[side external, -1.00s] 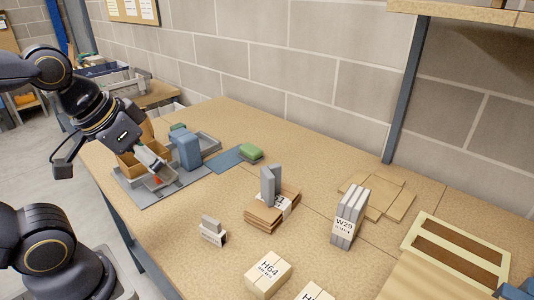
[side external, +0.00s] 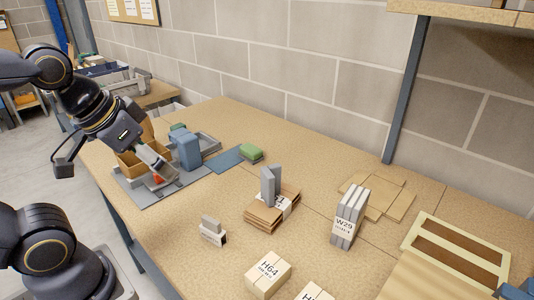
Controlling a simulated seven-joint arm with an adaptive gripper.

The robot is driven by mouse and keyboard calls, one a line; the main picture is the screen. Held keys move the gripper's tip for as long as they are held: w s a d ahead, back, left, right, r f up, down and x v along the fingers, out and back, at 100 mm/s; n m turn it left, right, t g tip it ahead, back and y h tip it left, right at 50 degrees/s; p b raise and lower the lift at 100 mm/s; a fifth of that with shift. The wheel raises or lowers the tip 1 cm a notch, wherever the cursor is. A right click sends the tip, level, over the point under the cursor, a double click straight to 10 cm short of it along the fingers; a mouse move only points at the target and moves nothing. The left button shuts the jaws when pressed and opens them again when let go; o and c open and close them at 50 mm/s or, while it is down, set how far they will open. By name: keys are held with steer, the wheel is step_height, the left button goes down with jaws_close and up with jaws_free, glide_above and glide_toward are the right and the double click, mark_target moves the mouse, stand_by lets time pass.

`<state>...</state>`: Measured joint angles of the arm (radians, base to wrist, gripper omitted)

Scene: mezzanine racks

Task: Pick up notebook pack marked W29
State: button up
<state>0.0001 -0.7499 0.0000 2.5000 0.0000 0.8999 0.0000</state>
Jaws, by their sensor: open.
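The notebook pack marked W29 (side external: 348,218) stands upright on the right half of the table. It is a grey bundle with a white label band facing the camera. My gripper (side external: 160,176) is at the left of the table, low over the grey mat and trays, far from the pack. It is open. Its fingertips are small in view and partly blend with the tray behind them.
A box marked H64 (side external: 267,274) is at the front. A cardboard stack (side external: 270,212) with a grey block (side external: 269,186) stands mid-table. Flat cardboard sheets (side external: 378,193) lie behind the pack. A blue block (side external: 187,150) is close to my gripper. A shelf post (side external: 405,90) rises at the back.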

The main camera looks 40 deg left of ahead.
steer(key=w+d+r+n+t+h, duration=0.1)
steer(key=w+d+r+t, duration=0.2)
steer(key=w+r+t, duration=0.95)
steer(key=w+d+r+n+y, duration=0.15)
steer(key=w+r, duration=0.45)
steer(key=w, duration=0.6)
steer(key=y, duration=0.2)
glide_above(347, 213)
step_height(347, 213, down, 29)
steer(key=shift+m, duration=0.45)
steer(key=f, duration=0.6)
steer(key=shift+s, duration=0.2)
steer(key=w, duration=0.5)
steer(key=shift+a, duration=0.3)
